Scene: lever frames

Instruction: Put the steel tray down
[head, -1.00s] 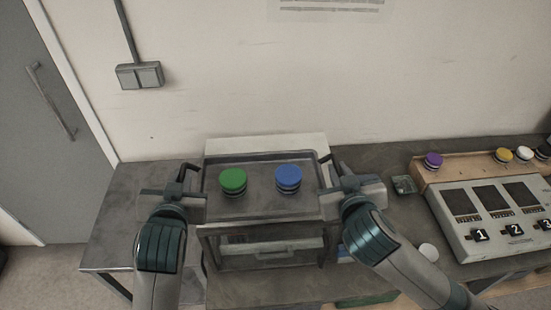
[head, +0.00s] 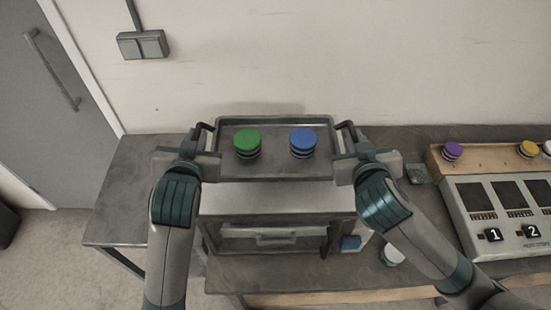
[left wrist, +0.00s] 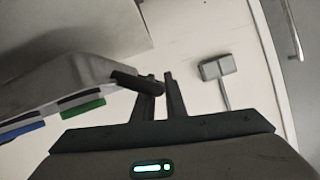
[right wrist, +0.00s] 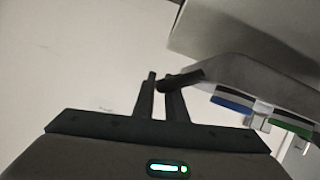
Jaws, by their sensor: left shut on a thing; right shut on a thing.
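The steel tray (head: 275,172) is held level between my two grippers, in the middle of the head view. A green puck-like piece (head: 247,142) and a blue one (head: 303,141) stand upright on it. My left gripper (head: 203,142) is shut on the tray's left handle, a dark bar that shows in the left wrist view (left wrist: 135,82). My right gripper (head: 349,142) is shut on the right handle, which shows in the right wrist view (right wrist: 182,80). The tray is over or in front of a grey box-like cabinet (head: 275,202); I cannot tell the gap exactly.
A grey bench (head: 125,200) has bare room left of the cabinet. At the right stand a numbered control panel (head: 500,215) and a wooden rack (head: 480,155) with coloured pieces. A blue item (head: 351,243) and a white round item (head: 392,255) lie near my right arm.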

